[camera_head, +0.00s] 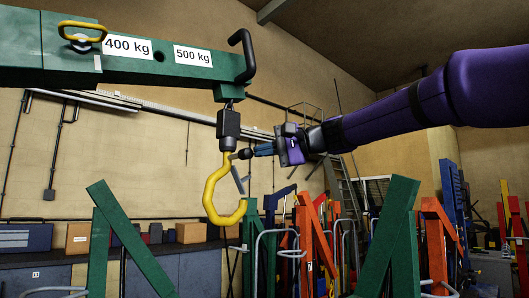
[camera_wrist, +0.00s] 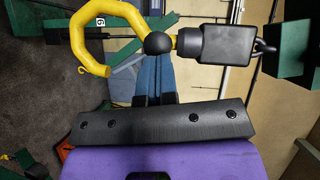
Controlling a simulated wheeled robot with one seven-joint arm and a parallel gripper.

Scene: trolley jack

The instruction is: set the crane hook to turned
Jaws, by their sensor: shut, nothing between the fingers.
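The yellow crane hook (camera_head: 211,196) hangs from a black swivel block (camera_head: 228,124) under the end of the green crane arm (camera_head: 150,62). Its open curve faces right in the head view. A black ball (camera_head: 245,154) sits beside the hook's shank, on the side toward my gripper. The wrist view shows the hook (camera_wrist: 78,42), ball (camera_wrist: 158,44) and block (camera_wrist: 226,45) close ahead. My gripper (camera_head: 254,152) is shut and empty, its blue fingers pointing at the ball from the right. I cannot tell whether the fingertips touch the ball.
Green jack frames (camera_head: 399,235) and orange frames (camera_head: 305,235) stand below and to the right. A workbench with boxes (camera_head: 190,232) runs along the back wall at left. A ladder (camera_head: 345,195) stands behind. The air just left of the hook is clear.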

